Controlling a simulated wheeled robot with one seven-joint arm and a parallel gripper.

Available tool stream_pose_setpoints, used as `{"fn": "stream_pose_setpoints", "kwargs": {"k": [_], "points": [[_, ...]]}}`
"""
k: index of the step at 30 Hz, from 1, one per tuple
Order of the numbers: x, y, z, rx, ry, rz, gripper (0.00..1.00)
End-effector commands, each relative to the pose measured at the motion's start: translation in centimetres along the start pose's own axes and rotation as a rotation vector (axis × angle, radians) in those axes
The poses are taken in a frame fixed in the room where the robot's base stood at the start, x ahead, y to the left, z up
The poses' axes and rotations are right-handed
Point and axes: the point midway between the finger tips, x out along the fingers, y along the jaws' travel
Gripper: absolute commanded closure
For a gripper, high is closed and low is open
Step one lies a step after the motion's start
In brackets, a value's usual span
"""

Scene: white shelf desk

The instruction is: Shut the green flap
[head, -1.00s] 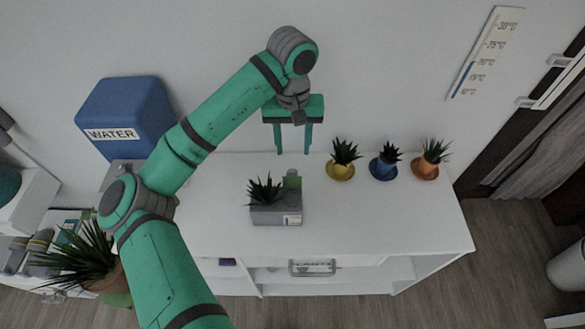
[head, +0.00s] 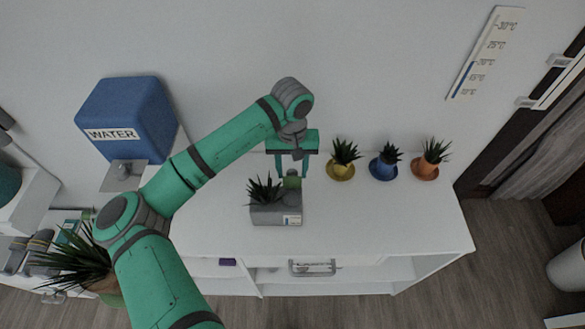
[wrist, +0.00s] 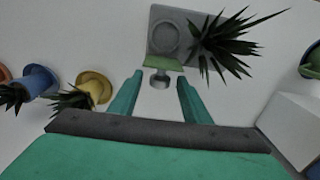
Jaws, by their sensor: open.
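The green flap (head: 292,181) stands raised at the back right of a small grey box (head: 275,214) on the white desk. In the wrist view the flap shows as a thin green strip (wrist: 164,64) at the near edge of the box, beside a round recess. A grey knob (wrist: 160,79) sticks out from the flap towards me. My gripper (head: 292,174) is open just behind and above the flap, fingers pointing down. In the wrist view its fingertips (wrist: 159,77) lie on either side of the knob in the picture. I cannot tell whether they touch.
A dark spiky plant (head: 265,189) grows from the box's left side, close to the flap. Potted plants in yellow (head: 341,172), blue (head: 382,172) and orange (head: 424,172) stand at the back right. A blue water tank (head: 127,112) stands left. The desk top (head: 390,220) is clear at front right.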

Motion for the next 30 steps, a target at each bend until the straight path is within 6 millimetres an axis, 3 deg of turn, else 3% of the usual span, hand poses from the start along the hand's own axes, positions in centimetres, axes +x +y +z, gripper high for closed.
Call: {"fn": "stream_pose_setpoints", "kwargs": {"k": [5, 10, 11, 22, 30], "points": [[0.0, 0.0, 0.0, 0.0, 0.0, 0.0, 0.56], [0.0, 0.0, 0.0, 0.0, 0.0, 0.0, 0.95], [0.0, 0.0, 0.0, 0.0, 0.0, 0.0, 0.96], [-0.2, 0.1, 0.3, 0.002, 0.052, 0.002, 0.97], [-0.6, 0.1, 1.4, 0.0, 0.228, 0.006, 0.97]]}}
